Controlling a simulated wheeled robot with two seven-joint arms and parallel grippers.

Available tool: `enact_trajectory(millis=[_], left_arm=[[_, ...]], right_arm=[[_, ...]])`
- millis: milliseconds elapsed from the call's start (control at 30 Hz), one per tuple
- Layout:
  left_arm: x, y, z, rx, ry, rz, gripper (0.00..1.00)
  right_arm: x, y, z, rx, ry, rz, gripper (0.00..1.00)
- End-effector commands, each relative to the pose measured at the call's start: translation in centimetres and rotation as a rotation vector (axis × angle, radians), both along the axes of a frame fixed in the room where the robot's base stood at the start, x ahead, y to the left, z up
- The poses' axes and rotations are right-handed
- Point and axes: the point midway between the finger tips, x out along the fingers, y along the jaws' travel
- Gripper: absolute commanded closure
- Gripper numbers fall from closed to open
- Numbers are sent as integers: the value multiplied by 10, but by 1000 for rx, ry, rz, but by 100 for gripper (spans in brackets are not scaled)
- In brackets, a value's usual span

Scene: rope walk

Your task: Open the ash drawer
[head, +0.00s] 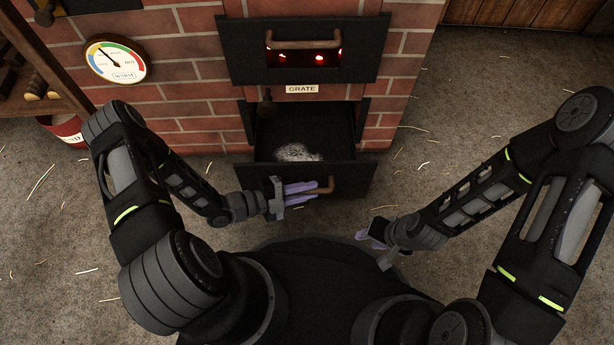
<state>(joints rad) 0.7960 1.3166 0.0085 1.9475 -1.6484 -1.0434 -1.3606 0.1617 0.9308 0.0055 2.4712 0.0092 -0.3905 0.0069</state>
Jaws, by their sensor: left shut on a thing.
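The ash drawer (350,180) is a black drawer low in the brick furnace, below the "GRATE" label. It stands pulled out, and a heap of pale ash (297,152) shows inside it. A brown bar handle (325,187) is on its front. My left gripper (308,188) is shut on this handle, its purple fingers covering the handle's left part. My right gripper (368,235) hangs low at the right, in front of the drawer and apart from it. Its fingers are mostly hidden, so I cannot tell whether it is open or shut.
Above the drawer is the black grate door (235,48) with a brown handle and a red glow in its opening. A dial gauge (117,60) is on the bricks at left. A red bucket (68,130) stands by a wooden shelf. The floor at right is clear except for straw bits.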

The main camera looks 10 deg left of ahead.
Motion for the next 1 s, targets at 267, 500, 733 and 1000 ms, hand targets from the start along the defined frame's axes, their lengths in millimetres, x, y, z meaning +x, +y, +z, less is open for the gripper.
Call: enact_trajectory(millis=[267,500,733,1000], left_arm=[[0,0,-1,1,1,0,100],[0,0,0,1,0,1,66],[0,0,0,1,-1,0,62],[-7,13,4,2,0,1,62]], right_arm=[[0,0,0,0,0,0,64],[0,0,0,0,0,0,64],[0,0,0,0,0,0,64],[-1,0,5,0,2,1,64]])
